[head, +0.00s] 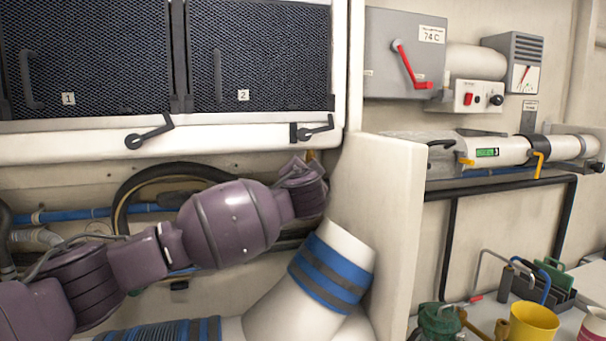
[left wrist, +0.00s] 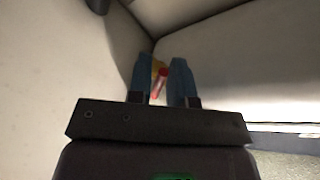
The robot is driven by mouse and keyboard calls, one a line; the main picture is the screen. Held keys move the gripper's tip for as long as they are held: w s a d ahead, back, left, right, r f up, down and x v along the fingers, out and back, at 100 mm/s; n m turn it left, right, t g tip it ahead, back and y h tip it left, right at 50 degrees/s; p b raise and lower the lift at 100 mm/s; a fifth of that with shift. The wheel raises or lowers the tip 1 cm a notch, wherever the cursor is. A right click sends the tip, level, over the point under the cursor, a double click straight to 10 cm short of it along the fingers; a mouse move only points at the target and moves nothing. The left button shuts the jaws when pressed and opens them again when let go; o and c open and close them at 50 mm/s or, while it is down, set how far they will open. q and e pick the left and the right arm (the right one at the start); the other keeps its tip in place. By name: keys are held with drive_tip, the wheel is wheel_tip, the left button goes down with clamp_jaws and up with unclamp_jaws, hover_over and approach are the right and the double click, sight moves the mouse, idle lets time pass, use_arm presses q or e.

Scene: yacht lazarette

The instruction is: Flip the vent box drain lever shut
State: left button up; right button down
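The vent box (head: 60,128) is at the upper left of the head view, with two dark mesh panels marked 1 and 2. Two black levers (head: 150,133) (head: 314,131) sit on its lower rim. My left gripper (head: 306,163) is just under the box's right end, mostly hidden by its own wrist. A small orange-yellow bit (head: 312,155) shows beside it. In the left wrist view a small red piece (left wrist: 160,84) with yellow at its top lies between the two blue fingertips (left wrist: 160,76). I cannot tell whether the fingers touch it, or whether it is the drain lever.
A cream partition (head: 378,200) stands right of my left gripper. A white hose with a blue-grey band (head: 330,272) and a black hose (head: 125,195) run below the box. A grey switch box with a red lever (head: 407,65) and a bench with a yellow cup (head: 533,325) are at right.

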use_arm(q)
clamp_jaws()
use_arm(e)
drive_tip(key=shift+w+r, duration=0.1)
drive_tip(key=shift+w, duration=0.05)
use_arm(q)
drive_tip(key=shift+a+r+m+p, duration=0.15)
drive_tip(key=shift+r+m+p, duration=0.25)
drive_tip(key=shift+m+p, duration=0.5)
drive_tip(key=shift+s+a+r+m+g+p, duration=0.2)
drive_tip(key=shift+m+g+p, duration=0.4)
drive_tip(key=shift+p, duration=0.6)
drive_tip(key=shift+w+m, duration=0.1)
drive_tip(key=shift+m, duration=0.3)
use_arm(e)
drive_tip(key=shift+s+d+r+g, duration=0.15)
drive_tip(key=shift+s+r+g, duration=0.15)
drive_tip(key=shift+s+r, duration=0.7)
